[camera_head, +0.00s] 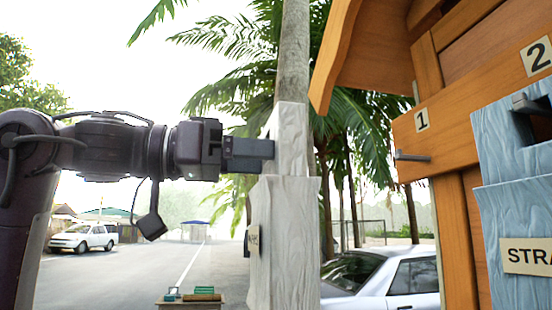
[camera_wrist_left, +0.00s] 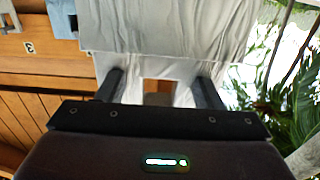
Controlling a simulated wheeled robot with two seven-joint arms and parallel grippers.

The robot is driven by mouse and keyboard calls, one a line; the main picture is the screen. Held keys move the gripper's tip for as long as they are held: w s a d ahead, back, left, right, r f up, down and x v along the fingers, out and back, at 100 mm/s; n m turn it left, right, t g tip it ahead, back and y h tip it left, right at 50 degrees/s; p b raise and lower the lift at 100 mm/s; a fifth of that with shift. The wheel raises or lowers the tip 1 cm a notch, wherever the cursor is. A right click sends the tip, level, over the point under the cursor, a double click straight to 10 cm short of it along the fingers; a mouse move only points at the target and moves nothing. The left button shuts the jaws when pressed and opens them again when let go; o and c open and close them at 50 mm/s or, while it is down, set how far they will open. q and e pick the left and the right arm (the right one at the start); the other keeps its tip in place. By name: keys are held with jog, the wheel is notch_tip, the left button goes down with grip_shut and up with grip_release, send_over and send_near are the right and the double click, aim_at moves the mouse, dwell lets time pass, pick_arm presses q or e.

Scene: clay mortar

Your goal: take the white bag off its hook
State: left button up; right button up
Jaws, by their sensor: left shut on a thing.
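The white bag (camera_head: 285,245) hangs upright from my left gripper (camera_head: 268,149) in the head view, with a small label plate on its left side. My left gripper is shut on the bag's narrow top part. In the left wrist view, the two fingers (camera_wrist_left: 158,88) are on either side of the opening in the top of the white bag (camera_wrist_left: 175,35). Hook 1 (camera_head: 412,157) sticks out bare from the wooden board, to the right of the bag and apart from it. My right gripper is out of view.
A blue bag (camera_head: 515,215) hangs at hook 2 (camera_head: 530,104) on the wooden stand (camera_head: 455,125) at the right. A small table (camera_head: 190,305) with several small green and brown items stands low in front. Parked cars and palms are behind; open road lies to the left.

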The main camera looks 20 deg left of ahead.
pick_arm(q)
jog(key=p+v, duration=0.1)
jog(key=v, duration=0.6)
jog(key=shift+a, duration=0.15)
dwell(0.7)
jog(key=shift+s, duration=0.1)
jog(key=shift+p+v, duration=0.95)
jog(key=shift+v, duration=1.55)
